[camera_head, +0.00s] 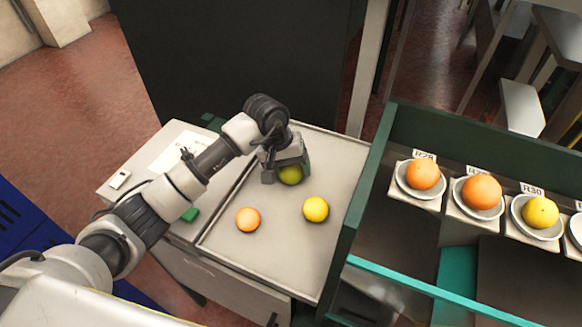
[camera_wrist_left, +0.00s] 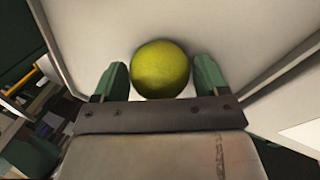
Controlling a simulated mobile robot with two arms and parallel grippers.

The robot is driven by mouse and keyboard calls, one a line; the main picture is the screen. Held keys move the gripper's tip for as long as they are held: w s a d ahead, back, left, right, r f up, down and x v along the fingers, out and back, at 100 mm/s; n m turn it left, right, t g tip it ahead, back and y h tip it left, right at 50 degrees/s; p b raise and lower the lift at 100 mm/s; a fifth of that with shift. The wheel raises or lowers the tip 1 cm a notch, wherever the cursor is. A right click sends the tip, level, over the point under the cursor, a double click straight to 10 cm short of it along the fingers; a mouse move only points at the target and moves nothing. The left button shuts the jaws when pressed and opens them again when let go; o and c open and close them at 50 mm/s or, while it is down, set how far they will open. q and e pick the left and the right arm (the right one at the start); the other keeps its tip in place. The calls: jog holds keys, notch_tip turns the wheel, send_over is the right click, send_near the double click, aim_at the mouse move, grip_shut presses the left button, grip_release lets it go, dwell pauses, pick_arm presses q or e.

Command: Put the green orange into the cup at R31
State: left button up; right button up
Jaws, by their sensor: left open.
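The green orange (camera_head: 290,175) lies on the grey tray top, partly hidden by my left gripper (camera_head: 284,173). In the left wrist view, the green orange (camera_wrist_left: 161,69) sits between the two green fingertips of my open left gripper (camera_wrist_left: 160,80), with a small gap visible at the right finger. The cup at R31 (camera_head: 576,228) is cut off at the right edge of the head view, and its label is not visible. My right gripper is not in view.
An orange fruit (camera_head: 248,220) and a yellow fruit (camera_head: 316,209) lie on the tray top (camera_head: 275,265). The rack's wall stands beside the tray top.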

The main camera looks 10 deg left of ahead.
pick_arm(q)
jog(key=c, duration=0.8)
